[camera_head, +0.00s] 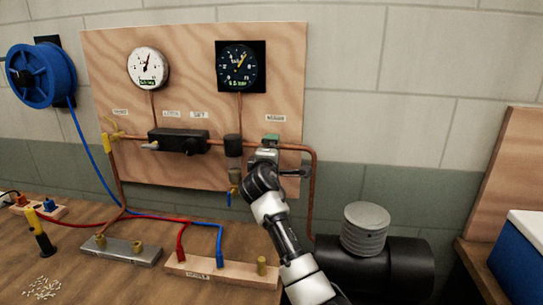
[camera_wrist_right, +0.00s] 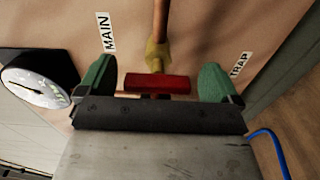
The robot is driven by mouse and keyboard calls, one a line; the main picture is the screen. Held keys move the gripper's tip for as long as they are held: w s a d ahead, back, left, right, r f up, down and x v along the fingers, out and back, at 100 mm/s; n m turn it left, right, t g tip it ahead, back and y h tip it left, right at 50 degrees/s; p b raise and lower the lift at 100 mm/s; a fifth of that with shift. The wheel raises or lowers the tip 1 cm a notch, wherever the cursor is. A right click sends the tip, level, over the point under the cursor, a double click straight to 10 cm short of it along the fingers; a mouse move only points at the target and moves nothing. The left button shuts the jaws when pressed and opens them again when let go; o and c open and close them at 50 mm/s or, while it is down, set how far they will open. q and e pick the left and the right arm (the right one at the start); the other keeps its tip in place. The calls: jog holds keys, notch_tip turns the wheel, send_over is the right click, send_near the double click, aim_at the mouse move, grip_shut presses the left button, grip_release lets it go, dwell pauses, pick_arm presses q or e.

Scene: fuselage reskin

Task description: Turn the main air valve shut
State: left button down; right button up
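The main air valve shows in the right wrist view as a red handle (camera_wrist_right: 157,83) in front of a brass body (camera_wrist_right: 158,54) on a copper pipe. A "MAIN" label (camera_wrist_right: 105,33) is beside it. My right gripper (camera_wrist_right: 158,82) is open, with one green fingertip at each end of the red handle and a small gap at each side. In the head view my right gripper (camera_head: 268,147) is at the right part of the board, in front of the pipe. It hides the valve there. My left gripper is not in view.
A plywood board (camera_head: 110,70) carries a white gauge (camera_head: 148,68), a black gauge (camera_head: 241,66) and a black pipe unit (camera_head: 178,141). A "TRAP" label (camera_wrist_right: 240,64) is nearby. Hoses and fittings lie on the bench (camera_head: 110,275). A black tank (camera_head: 390,265) stands at right.

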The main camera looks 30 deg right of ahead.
jog(key=b+v, duration=0.2)
jog(key=v, duration=0.9)
dwell(0.4)
